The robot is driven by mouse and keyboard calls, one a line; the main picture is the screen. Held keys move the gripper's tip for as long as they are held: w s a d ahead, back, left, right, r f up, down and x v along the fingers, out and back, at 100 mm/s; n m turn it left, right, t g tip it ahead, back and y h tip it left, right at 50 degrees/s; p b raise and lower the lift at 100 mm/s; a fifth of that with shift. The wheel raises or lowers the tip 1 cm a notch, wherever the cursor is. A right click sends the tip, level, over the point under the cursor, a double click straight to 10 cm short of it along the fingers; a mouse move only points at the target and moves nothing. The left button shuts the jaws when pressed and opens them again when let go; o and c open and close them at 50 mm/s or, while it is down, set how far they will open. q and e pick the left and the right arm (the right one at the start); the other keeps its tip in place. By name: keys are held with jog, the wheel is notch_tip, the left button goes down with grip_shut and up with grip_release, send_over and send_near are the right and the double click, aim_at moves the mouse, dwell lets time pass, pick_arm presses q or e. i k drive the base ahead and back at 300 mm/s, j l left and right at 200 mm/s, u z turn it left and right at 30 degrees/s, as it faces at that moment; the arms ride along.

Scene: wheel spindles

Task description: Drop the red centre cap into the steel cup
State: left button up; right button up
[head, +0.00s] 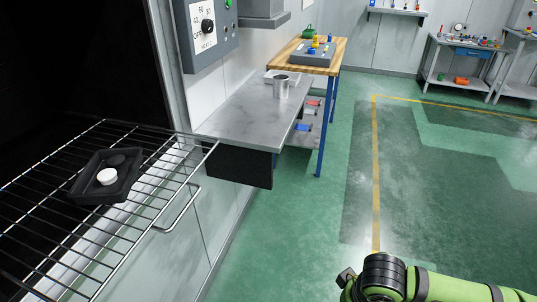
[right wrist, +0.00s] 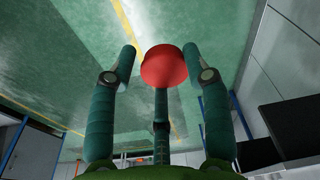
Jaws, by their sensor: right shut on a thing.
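The steel cup (head: 281,87) stands upright on the grey metal bench top in the head view. The red centre cap (right wrist: 164,66) is between the fingertips of my right gripper (right wrist: 160,58) in the right wrist view, and the gripper is shut on it. The cap is held up above the green floor, with no surface touching it in that view. In the head view only a part of my right arm shows at the bottom right, and neither the cap nor the right fingers can be seen there. My left gripper is in neither view.
A wire rack (head: 165,185) juts out at the left, bearing a black tray (head: 88,186) with a white round piece (head: 107,176) in it. The grey bench (head: 235,117) adjoins a wood-topped table (head: 328,66) with a grey box. The green floor at the right is clear.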

aim_at(281, 96)
jog(key=i+l+u, duration=0.2)
jog(key=u, duration=0.25)
jog(key=i+l+u, duration=0.2)
jog(key=l+u, duration=0.25)
jog(key=i+l+u, duration=0.1)
jog(key=l+u, duration=0.15)
jog(key=u, duration=0.2)
jog(key=i+l+u, duration=0.2)
jog(key=l, duration=0.85)
jog(key=l+u, duration=0.2)
jog(key=l, duration=0.85)
